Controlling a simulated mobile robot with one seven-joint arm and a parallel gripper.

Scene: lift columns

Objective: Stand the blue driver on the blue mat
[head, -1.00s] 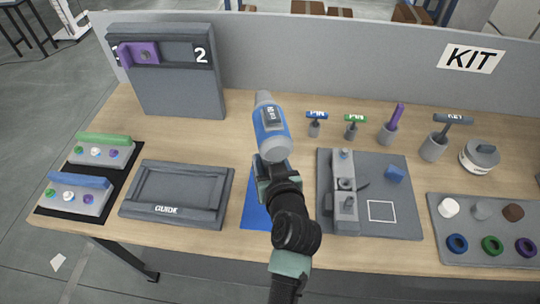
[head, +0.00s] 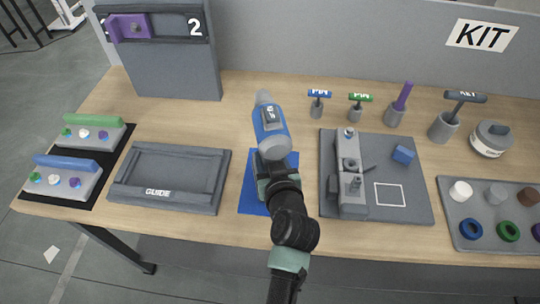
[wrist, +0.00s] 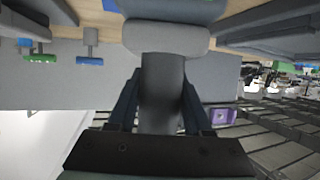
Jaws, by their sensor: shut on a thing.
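The blue driver (head: 268,122) has a blue body with grey ends and a dark label. It is held up in my gripper (head: 272,172), overlapping the far part of the blue mat (head: 250,198) in the head view. In the wrist view my gripper (wrist: 160,105) has its two dark fingers shut on either side of the driver's grey part (wrist: 163,85), with a wider grey collar (wrist: 165,38) beyond. My arm hides part of the mat. I cannot tell whether the driver touches the mat.
A grey GUIDE tray (head: 170,178) lies left of the mat. A grey fixture board (head: 405,215) lies close on its right. Small T-handled tools (head: 317,103) stand behind, at the right. A grey panel (head: 160,60) stands at the back left.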

